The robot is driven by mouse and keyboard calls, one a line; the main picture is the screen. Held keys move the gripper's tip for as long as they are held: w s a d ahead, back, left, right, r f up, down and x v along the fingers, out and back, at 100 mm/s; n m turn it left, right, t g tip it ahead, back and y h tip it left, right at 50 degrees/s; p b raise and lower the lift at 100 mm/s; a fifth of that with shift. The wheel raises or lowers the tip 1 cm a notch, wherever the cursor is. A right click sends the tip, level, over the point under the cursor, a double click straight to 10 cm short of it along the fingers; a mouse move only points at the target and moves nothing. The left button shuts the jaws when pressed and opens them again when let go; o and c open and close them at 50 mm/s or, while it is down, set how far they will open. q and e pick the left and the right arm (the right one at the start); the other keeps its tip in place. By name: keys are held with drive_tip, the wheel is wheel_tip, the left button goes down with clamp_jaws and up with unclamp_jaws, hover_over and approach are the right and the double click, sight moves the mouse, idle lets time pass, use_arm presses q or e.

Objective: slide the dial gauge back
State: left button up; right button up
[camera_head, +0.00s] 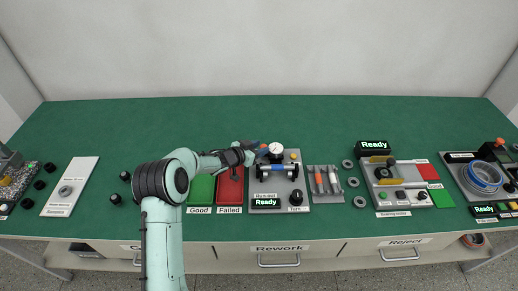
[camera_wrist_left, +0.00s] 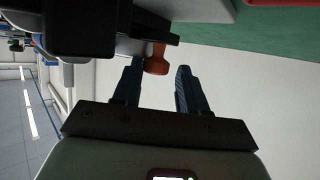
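The dial gauge (camera_head: 276,149), with a round white face, stands at the back of the grey measuring fixture (camera_head: 258,185). My left gripper (camera_head: 257,148) reaches in from the left, just left of the gauge. In the left wrist view my left gripper (camera_wrist_left: 157,75) has its two dark fingers apart. An orange-red knob-like part (camera_wrist_left: 156,60) shows between and beyond the fingertips, nearer the left finger; I cannot tell whether it touches that finger. A shaft-like part (camera_head: 278,167) with blue and white sections lies across the fixture below the gauge. My right gripper is not in view.
A green tray (camera_head: 201,188) and a red tray (camera_head: 230,189) lie left of the fixture. A grey tool holder (camera_head: 325,184) stands to its right, then loose rings (camera_head: 348,164) and another station (camera_head: 400,184). The green table (camera_head: 200,115) is clear behind.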

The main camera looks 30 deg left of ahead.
use_arm(q)
drive_tip(key=shift+s, duration=0.15)
drive_tip(key=v, duration=1.3)
drive_tip(key=shift+b, duration=0.45)
drive_tip(key=shift+s, duration=0.1)
